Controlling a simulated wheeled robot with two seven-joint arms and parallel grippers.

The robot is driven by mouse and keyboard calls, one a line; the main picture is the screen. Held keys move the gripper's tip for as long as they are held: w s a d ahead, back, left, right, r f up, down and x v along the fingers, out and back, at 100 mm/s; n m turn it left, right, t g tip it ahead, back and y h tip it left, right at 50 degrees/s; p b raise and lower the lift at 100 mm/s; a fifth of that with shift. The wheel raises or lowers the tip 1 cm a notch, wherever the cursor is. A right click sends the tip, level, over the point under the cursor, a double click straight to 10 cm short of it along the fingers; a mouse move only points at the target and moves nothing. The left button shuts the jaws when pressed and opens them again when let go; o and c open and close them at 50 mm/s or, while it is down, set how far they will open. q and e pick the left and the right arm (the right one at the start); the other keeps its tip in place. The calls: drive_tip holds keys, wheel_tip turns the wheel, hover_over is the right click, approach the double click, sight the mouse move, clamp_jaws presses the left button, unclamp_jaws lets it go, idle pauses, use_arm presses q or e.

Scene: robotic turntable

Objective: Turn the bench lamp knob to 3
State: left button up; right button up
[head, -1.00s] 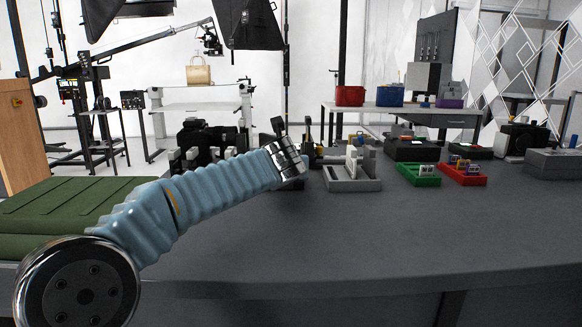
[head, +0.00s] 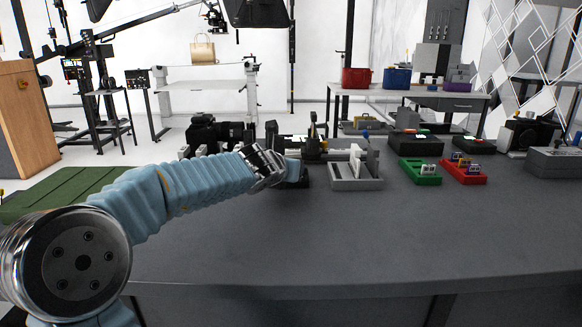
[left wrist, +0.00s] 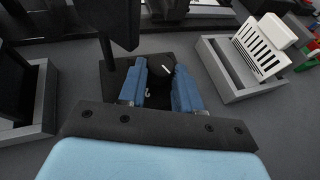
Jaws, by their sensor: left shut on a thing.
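The lamp knob (left wrist: 158,70) is dark and round, with a short white pointer line on its top. It sits on a dark base (left wrist: 112,78) in the left wrist view. My left gripper (left wrist: 163,75) has its two blue fingers shut on the knob, one on each side. In the head view my left gripper (head: 293,171) reaches the bench among the dark equipment, and the knob is hidden there. My right gripper is not in view.
A grey tray (head: 357,184) with a white slotted piece stands just right of my left gripper. Green (head: 420,179) and red (head: 467,178) trays lie further right. A dark upright panel (left wrist: 120,20) rises close to the fingers. The front of the bench is clear.

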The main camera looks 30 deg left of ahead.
use_arm(q)
drive_tip(key=o, duration=1)
drive_tip(key=shift+o, duration=0.2)
drive_tip(key=v, duration=1.3)
drive_tip(key=shift+s, duration=0.35)
drive_tip(key=shift+r, duration=0.15)
